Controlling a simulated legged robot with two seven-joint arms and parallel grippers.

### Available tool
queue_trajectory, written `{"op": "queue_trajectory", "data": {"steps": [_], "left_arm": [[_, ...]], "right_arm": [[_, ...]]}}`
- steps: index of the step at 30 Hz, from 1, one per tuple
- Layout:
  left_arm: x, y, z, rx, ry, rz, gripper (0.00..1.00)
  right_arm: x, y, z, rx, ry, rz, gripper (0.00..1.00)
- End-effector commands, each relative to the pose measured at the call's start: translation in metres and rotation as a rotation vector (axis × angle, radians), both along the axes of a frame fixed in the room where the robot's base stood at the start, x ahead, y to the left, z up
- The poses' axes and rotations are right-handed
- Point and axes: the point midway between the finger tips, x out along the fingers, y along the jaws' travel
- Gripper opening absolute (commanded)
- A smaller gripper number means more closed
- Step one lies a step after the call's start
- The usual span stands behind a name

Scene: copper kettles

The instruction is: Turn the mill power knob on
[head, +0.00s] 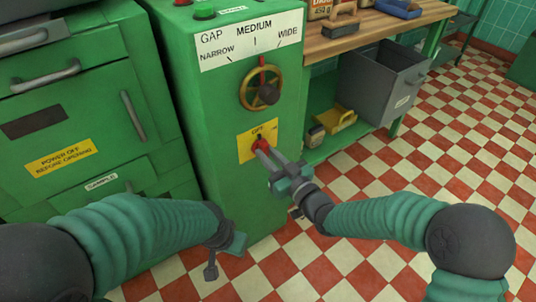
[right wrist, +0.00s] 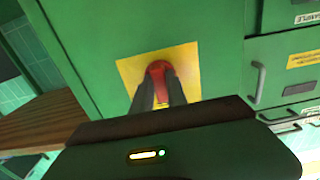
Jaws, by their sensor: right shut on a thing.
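The red power knob (head: 258,146) sits on a yellow plate (head: 246,152) low on the front of the green mill (head: 190,130). In the right wrist view the knob (right wrist: 158,68) shows between my fingers, on the yellow plate (right wrist: 188,58). My right gripper (head: 262,150) reaches in from the right and is shut on the knob; its fingers (right wrist: 158,92) hide part of it. Lettering on the plate is partly covered and I cannot read the setting. My left gripper (head: 228,250) hangs low in front of the mill, away from the knob; its finger state is unclear.
Above the knob is a yellow handwheel (head: 260,88) under a gap scale (head: 250,40). Green and red buttons top the mill. A green cabinet (head: 80,90) with handles stands at left. A workbench (head: 385,22) with a grey drawer (head: 385,80) is at right. Checkered floor at right is clear.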

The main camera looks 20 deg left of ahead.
Motion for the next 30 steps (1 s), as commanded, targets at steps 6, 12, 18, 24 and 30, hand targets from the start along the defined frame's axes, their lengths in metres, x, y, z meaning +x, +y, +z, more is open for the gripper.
{"op": "queue_trajectory", "data": {"steps": [6,12,18,24,30], "left_arm": [[0.0,0.0,0.002,0.0,0.0,0.0,0.36],[0.0,0.0,0.012,0.0,0.0,0.0,0.36],[0.0,0.0,0.032,0.0,0.0,0.0,0.36],[0.0,0.0,0.055,0.0,0.0,0.0,0.36],[0.0,0.0,0.076,0.0,0.0,0.0,0.36]], "right_arm": [[0.0,-0.001,0.0,0.005,0.008,-0.001,0.0],[0.0,-0.001,0.002,0.04,0.053,-0.001,0.0],[0.0,-0.001,0.004,0.117,0.155,-0.002,0.0],[0.0,-0.001,0.005,0.228,0.297,-0.002,0.0],[0.0,-0.001,0.004,0.346,0.447,-0.003,0.0]]}}
